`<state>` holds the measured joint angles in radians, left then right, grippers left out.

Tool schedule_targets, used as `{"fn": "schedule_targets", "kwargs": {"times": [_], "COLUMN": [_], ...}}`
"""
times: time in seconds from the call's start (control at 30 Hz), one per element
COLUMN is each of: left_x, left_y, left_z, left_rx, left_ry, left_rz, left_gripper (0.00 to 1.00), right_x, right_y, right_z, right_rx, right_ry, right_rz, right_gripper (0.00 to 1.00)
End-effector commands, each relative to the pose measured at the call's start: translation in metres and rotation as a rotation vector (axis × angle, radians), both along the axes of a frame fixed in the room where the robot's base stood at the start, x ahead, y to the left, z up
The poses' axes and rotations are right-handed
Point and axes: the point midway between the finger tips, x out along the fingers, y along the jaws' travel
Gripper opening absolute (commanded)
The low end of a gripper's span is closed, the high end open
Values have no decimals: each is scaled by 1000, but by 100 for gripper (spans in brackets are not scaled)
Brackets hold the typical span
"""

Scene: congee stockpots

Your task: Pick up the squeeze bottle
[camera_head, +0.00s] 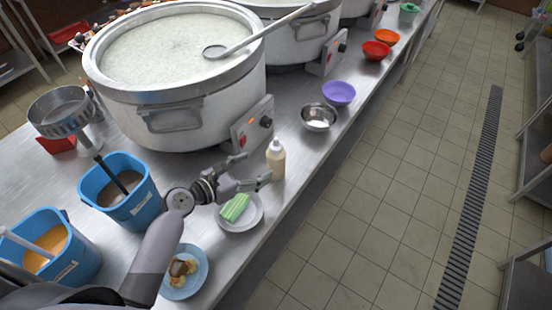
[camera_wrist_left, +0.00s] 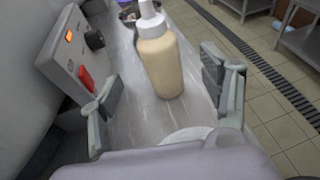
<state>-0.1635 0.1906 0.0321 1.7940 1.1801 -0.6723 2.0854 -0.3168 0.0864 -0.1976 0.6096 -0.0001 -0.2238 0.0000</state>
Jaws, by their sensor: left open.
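The squeeze bottle (camera_head: 276,160), cream-coloured with a white cap, stands upright on the steel counter in front of the stockpot's control box. It also shows in the left wrist view (camera_wrist_left: 158,62), ahead of the gripper and centred between the fingers. My left gripper (camera_head: 256,172) is open and empty, with its fingers pointing toward the bottle. In the wrist view the two fingers (camera_wrist_left: 163,105) stand wide apart, and the bottle's base appears a little beyond them. My right gripper is not in view.
A plate (camera_head: 256,217) with a green-and-white item sits just below the gripper. A metal bowl (camera_head: 318,117) and a purple bowl (camera_head: 338,92) stand beyond the bottle. The large stockpot (camera_head: 175,120) and its control box (camera_head: 252,125) are close on the left. The counter's edge lies right.

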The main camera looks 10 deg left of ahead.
Motion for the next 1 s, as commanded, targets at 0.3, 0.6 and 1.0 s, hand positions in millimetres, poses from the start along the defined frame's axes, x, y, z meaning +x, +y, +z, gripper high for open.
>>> {"fn": "schedule_targets", "kwargs": {"times": [0.3, 0.6, 1.0], "left_x": [33, 63, 77], "left_y": [-22, -41, -50], "left_z": [-12, -15, -22], "left_rx": [1, 1, 2], "left_ry": [0, 0, 0], "left_rz": [0, 0, 0], "left_gripper": [71, 71, 71], "right_x": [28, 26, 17], "right_y": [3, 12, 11], "right_z": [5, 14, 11], "right_rx": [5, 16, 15], "right_ry": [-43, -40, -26], "right_rz": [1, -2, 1], "right_gripper": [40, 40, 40]}}
